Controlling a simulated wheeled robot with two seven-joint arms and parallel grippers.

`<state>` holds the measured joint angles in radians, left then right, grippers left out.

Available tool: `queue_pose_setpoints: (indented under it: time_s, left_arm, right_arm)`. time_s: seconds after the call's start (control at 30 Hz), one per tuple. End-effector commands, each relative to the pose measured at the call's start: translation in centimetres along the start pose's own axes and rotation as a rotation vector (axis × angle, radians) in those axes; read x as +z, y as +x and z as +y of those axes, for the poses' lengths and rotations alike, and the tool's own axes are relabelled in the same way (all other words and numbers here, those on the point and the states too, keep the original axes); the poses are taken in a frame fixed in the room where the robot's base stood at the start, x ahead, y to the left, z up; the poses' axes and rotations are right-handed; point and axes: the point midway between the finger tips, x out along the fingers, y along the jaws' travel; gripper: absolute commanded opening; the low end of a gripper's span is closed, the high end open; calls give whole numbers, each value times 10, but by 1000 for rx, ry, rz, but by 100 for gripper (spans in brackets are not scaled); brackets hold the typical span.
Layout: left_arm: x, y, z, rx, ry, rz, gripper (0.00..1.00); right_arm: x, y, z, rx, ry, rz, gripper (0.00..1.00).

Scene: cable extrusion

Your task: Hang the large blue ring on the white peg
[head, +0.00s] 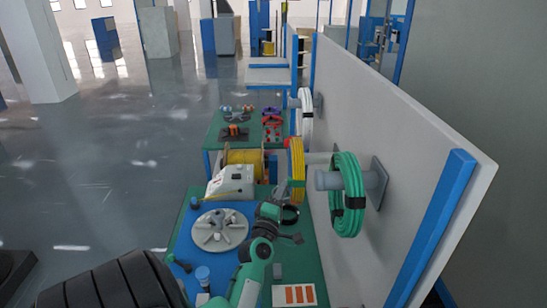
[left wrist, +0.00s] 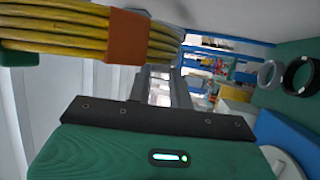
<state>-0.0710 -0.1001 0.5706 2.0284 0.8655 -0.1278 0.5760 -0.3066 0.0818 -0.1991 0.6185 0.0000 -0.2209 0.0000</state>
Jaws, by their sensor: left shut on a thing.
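No large blue ring shows. A yellow cable ring (head: 297,165) hangs upright at the tip of a pale peg (head: 319,158) on the wall panel; I cannot tell whether the peg passes through it. In the left wrist view the yellow ring (left wrist: 60,28) is close, with an orange band, and its lower end meets my fingertips. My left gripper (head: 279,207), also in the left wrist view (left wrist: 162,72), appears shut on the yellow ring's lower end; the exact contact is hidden. My right gripper is out of view.
A green ring (head: 346,195) hangs on a nearer grey peg, and a white ring (head: 306,112) hangs farther back. The wall panel (head: 400,150) borders the right. The green table below holds a round fixture (head: 220,230), a white machine (head: 231,182) and a black ring (left wrist: 298,76).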

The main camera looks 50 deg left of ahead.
Motion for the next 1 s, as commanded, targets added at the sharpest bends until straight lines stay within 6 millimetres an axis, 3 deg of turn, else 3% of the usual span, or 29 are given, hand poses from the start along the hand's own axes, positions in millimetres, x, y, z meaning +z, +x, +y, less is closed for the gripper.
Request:
queue_pose_setpoints:
  time_s: [0.7,1.0]
  left_arm:
    - [51,22,1,2,-2,1,0]
    - [52,18,-10,2,0,0,0]
  right_arm:
    - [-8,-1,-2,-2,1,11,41]
    - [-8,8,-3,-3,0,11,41]
